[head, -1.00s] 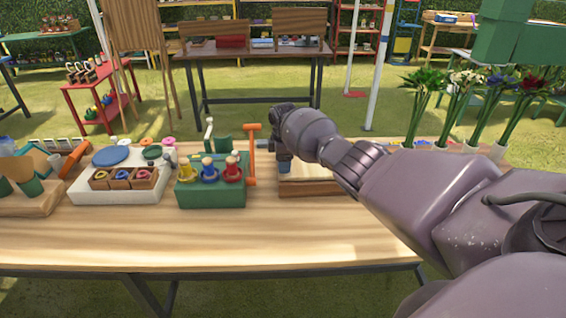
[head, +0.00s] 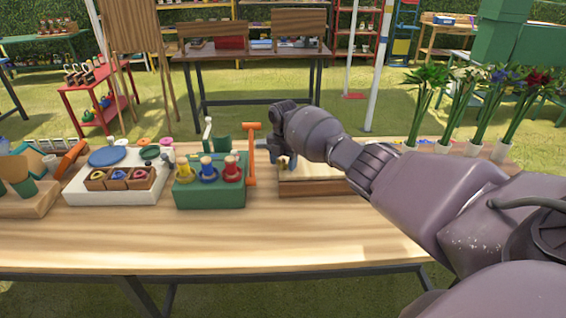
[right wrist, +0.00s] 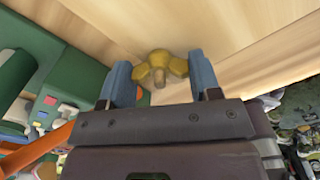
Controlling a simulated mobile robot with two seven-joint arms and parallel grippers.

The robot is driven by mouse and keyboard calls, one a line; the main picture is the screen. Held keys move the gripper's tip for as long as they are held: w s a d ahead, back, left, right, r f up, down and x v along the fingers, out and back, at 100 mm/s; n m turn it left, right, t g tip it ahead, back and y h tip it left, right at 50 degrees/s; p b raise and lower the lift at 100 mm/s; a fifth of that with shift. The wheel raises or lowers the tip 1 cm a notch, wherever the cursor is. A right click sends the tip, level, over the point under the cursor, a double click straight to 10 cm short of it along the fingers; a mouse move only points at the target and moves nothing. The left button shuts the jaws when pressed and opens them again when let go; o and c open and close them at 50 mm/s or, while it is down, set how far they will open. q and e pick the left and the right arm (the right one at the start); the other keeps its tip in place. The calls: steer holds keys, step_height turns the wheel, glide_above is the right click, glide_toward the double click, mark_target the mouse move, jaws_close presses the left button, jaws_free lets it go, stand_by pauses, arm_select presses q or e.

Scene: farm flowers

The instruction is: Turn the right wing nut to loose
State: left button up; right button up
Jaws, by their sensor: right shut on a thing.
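The yellow-brown wing nut (right wrist: 157,67) shows in the right wrist view against a pale wooden board, its two wings spread left and right. My right gripper (right wrist: 160,82) has its blue fingertips on either side of the wings and is shut on the nut. In the head view my right gripper (head: 283,162) points down at the left end of the wooden press (head: 318,188). My arm and hand hide much of the press there. My left gripper is not in view.
A green block (head: 210,194) with coloured pegs and an orange upright handle (head: 251,155) stand close to the left of my right gripper. A white tray (head: 120,188) is further left. Potted flowers (head: 480,110) stand at the right. The table front is clear.

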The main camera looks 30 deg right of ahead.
steer(key=n+b, duration=0.1)
steer(key=n, duration=0.3)
steer(key=shift+f, duration=0.2)
steer(key=shift+r+n+b, duration=0.1)
steer(key=shift+n+b, duration=0.25)
steer(key=shift+n, duration=0.85)
steer(key=o, duration=0.9)
steer(key=shift+r, duration=0.1)
